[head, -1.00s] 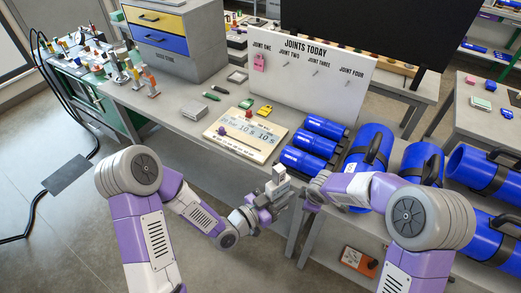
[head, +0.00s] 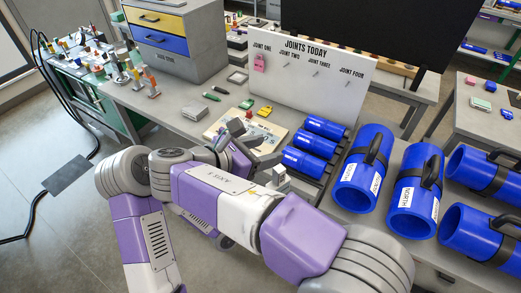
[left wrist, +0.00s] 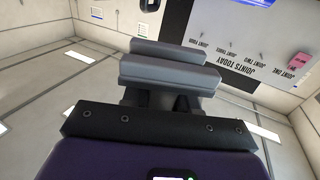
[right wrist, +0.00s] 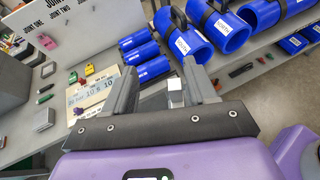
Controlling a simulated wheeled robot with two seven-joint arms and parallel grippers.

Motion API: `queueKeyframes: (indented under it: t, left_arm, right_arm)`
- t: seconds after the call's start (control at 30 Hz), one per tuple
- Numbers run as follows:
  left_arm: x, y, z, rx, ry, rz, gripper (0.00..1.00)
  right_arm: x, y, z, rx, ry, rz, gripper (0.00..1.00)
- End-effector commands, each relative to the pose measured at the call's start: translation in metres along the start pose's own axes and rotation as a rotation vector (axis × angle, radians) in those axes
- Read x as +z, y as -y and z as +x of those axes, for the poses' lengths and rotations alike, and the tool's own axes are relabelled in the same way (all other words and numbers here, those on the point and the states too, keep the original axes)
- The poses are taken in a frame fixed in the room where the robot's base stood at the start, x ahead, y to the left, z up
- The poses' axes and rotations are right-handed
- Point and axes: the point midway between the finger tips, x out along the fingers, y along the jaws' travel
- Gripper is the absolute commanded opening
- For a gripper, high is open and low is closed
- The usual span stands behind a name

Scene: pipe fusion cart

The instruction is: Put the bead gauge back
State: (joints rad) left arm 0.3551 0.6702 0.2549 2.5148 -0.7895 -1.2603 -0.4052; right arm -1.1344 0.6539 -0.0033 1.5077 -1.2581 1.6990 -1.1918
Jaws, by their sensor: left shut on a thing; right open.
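My right gripper (head: 254,144) is open above the front of the cream timer board (head: 222,137). In the right wrist view its fingers (right wrist: 160,70) are spread, with the pale block in the gap beyond; contact is unclear.
Several blue pipes (head: 304,163) lie right of the board. The white "JOINTS TODAY" panel (head: 330,82) stands behind, with a pink tag (head: 259,63) under joint one. A yellow piece (head: 264,111), a green piece (head: 247,103) and a grey box (head: 195,110) sit on the bench.

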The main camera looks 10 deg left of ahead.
Motion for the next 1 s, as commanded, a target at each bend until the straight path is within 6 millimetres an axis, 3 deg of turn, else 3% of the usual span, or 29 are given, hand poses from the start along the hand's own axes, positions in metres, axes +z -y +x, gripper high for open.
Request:
queueKeyframes:
  t: [0.1, 0.27, 0.6, 0.8, 1.0]
  left_arm:
    - [-0.001, 0.0, 0.0, 0.0, -0.002, 0.001, 0.0]
    - [-0.001, 0.0, 0.0, 0.0, -0.002, 0.001, 0.0]
    - [-0.001, 0.0, 0.0, 0.0, -0.002, 0.0, 0.0]
    - [-0.001, 0.0, 0.0, 0.0, -0.002, 0.001, 0.0]
    - [-0.001, 0.0, 0.0, 0.0, -0.002, 0.001, 0.0]
  right_arm:
    - [-0.002, 0.004, -0.008, -0.011, 0.012, -0.022, 0.56]
    - [-0.018, 0.005, -0.002, -0.015, 0.013, -0.027, 0.56]
    - [-0.075, 0.007, 0.029, -0.017, 0.011, -0.024, 0.56]
    - [-0.072, 0.007, 0.067, -0.016, 0.011, -0.02, 0.56]
    - [-0.072, 0.007, 0.09, -0.014, 0.011, -0.021, 0.56]
